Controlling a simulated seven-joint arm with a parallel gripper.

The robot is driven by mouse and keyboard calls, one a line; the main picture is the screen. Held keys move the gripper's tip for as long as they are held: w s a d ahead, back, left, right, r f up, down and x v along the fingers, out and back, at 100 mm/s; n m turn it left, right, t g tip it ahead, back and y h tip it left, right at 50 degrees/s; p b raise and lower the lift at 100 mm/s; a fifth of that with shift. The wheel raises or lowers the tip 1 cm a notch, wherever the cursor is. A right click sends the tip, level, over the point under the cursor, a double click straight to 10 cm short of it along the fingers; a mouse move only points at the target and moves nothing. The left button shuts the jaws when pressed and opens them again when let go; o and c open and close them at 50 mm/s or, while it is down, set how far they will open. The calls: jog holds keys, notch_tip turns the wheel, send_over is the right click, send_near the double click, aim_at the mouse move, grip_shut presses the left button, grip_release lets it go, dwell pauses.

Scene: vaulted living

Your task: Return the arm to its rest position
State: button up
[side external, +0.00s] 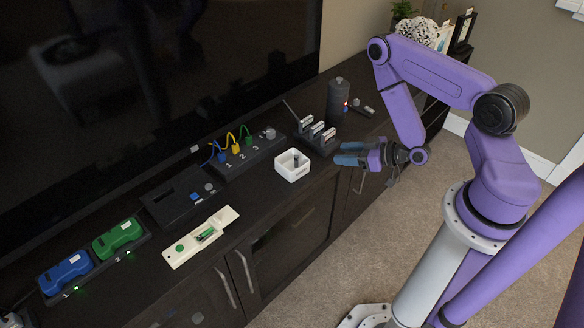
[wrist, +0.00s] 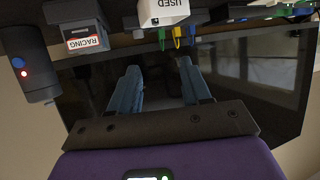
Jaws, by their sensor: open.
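My gripper (side external: 350,154) is at the end of the purple arm in the side external view. It is held over the front edge of the dark cabinet (side external: 262,206), to the right of a small white box (side external: 291,166). In the wrist view my gripper (wrist: 164,88) shows two blue fingers spread apart with nothing between them. The white box, marked USED (wrist: 165,12), shows at the top of the wrist view. The arm is bent at the elbow and reaches from its base on the right toward the cabinet.
On the cabinet stand a dark cylinder (side external: 339,96), a rack (side external: 318,136), a box with coloured plugs (side external: 243,152), a flat dark device (side external: 184,197), a cream tray (side external: 201,237), and green (side external: 118,238) and blue (side external: 66,272) units. A large screen (side external: 130,80) stands behind. Carpet (side external: 330,265) in front is clear.

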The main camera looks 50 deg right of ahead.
jog(key=a+r+n+g, duration=0.3)
jog(key=a+r+g, duration=0.1)
jog(key=a, duration=0.3)
jog(key=a+r+n+g, duration=0.4)
jog(key=a+r, duration=0.1)
jog(key=a, duration=0.2)
jog(key=s+r+n+g+h, duration=0.1)
jog(key=s+r+g+h, duration=0.1)
jog(key=s+r, duration=0.5)
jog(key=s+d+r+n+g+h, duration=0.1)
jog(key=s+r+g, duration=0.1)
jog(key=s+r, duration=0.5)
jog(key=s, duration=0.6)
jog(key=shift+s+r+g+h, duration=0.15)
jog(key=shift+r+g+h, duration=0.15)
jog(key=shift+g+h, duration=0.1)
